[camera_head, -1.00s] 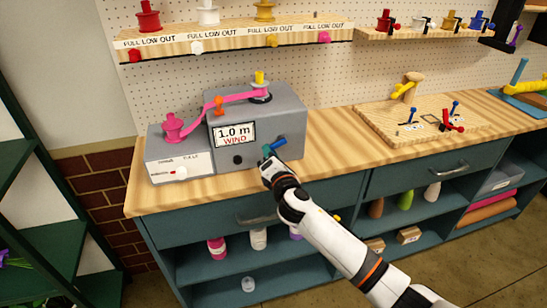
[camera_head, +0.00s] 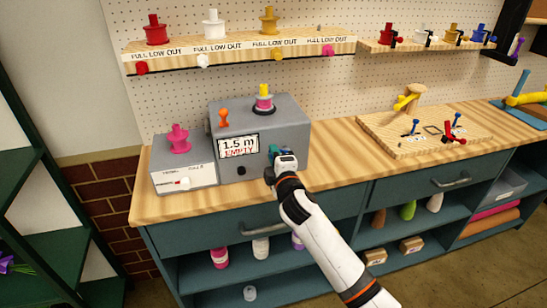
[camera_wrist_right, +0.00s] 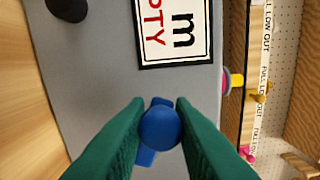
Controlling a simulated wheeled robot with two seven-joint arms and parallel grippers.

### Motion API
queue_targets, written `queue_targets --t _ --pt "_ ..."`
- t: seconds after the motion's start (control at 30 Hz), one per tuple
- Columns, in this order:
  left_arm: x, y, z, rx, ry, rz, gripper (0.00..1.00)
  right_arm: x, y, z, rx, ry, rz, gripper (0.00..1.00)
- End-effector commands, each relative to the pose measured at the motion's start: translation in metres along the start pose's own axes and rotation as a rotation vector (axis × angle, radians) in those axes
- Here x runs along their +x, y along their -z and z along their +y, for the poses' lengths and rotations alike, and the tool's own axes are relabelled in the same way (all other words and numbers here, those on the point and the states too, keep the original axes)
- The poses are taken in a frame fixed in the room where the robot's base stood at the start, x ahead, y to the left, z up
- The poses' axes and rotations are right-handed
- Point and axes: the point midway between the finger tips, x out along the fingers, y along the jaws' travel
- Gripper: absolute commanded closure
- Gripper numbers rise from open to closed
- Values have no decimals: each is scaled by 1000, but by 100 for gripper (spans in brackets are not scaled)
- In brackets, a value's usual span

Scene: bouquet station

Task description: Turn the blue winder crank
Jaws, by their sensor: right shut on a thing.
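The grey winder box (camera_head: 285,121) stands on the left part of the counter. Its display (camera_head: 238,146) reads "1.5 m" and "EMPTY". The blue crank (camera_wrist_right: 160,128) sits between the green fingers of my right gripper (camera_wrist_right: 160,120) in the right wrist view, and the fingers are shut on it. In the head view my right gripper (camera_head: 280,157) is at the box's front face and hides most of the crank. A yellow spool with pink ribbon (camera_head: 263,99) stands on top of the box. My left gripper is not in view.
A smaller grey box (camera_head: 182,165) with a pink spool (camera_head: 178,139) stands left of the winder. An orange knob (camera_head: 224,117) is on the winder's top. A wooden board (camera_head: 420,132) with small tools lies to the right, with bare counter (camera_head: 335,155) between.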

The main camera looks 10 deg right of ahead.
Motion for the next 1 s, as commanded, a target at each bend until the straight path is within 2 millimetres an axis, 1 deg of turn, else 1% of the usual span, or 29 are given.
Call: queue_targets --t 0.03,0.23,0.63,0.67,0.7,0.77,1.0 --pt "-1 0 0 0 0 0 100 1 1 -7 10 11 1 100" --pt "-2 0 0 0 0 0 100 1 2 -8 39 12 1 100" --pt "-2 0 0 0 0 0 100 1 2 -8 41 11 2 100" --pt "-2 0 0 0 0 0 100 1 2 -8 41 11 2 73" --pt "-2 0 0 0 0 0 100 1 2 -7 41 10 2 67" --pt "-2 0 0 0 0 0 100 1 2 -6 41 9 2 57" --pt "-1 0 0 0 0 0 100 0 2 -4 43 4 1 57"
